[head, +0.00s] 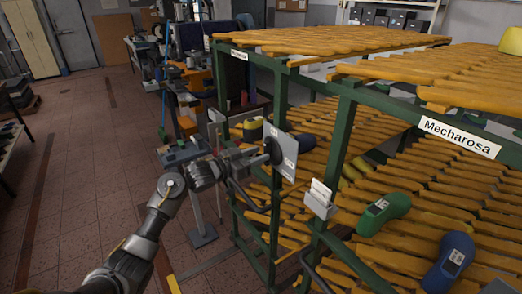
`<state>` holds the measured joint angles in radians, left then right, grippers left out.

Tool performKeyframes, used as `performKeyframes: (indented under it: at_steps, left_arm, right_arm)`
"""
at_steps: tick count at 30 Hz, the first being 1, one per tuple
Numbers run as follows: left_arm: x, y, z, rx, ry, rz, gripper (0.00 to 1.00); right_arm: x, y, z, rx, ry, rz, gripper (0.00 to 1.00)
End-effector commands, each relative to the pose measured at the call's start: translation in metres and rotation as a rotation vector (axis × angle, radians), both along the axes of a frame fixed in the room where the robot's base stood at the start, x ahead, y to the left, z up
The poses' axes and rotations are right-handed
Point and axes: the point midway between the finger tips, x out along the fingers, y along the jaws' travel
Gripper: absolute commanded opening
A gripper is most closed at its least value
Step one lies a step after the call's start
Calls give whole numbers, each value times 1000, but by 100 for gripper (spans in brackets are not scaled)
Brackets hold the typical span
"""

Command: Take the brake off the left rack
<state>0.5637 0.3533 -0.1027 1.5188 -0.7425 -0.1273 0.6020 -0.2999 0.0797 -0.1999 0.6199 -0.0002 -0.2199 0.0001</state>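The left rack (278,105) has a green frame and orange-brown slatted shelves, with a small white label at its upper front. A light grey plate (289,165) with printed marks stands at its front post, with a dark round part (273,150) on it. This may be the brake control; its setting is too small to read. My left gripper (262,158) reaches in from the left, its tip close against the plate and the dark part. I cannot tell whether it touches or grips them. My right gripper is not in view.
A second green rack (342,135), with a "Mecharosa" label (460,136), stands close on the right. It holds a green shoe last (384,213) and a blue one (449,262). A grey stand (203,237) is behind my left arm. Tiled floor (85,175) is open at left.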

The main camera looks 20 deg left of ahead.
Motion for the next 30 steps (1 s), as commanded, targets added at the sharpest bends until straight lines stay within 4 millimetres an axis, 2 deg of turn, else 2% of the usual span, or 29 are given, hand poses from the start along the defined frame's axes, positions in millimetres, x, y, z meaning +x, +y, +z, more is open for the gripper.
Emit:
performKeyframes:
  at_steps: [6,15,24,30]
  left_arm:
    - [13,-11,0,1,-1,0,39]
    - [14,-11,0,2,-1,0,38]
    - [14,-11,0,1,-1,0,0]
    - [13,-11,-1,8,-5,0,0]
  right_arm:
    - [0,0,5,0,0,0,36]
    - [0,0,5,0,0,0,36]
    - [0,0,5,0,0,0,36]
    - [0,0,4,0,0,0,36]
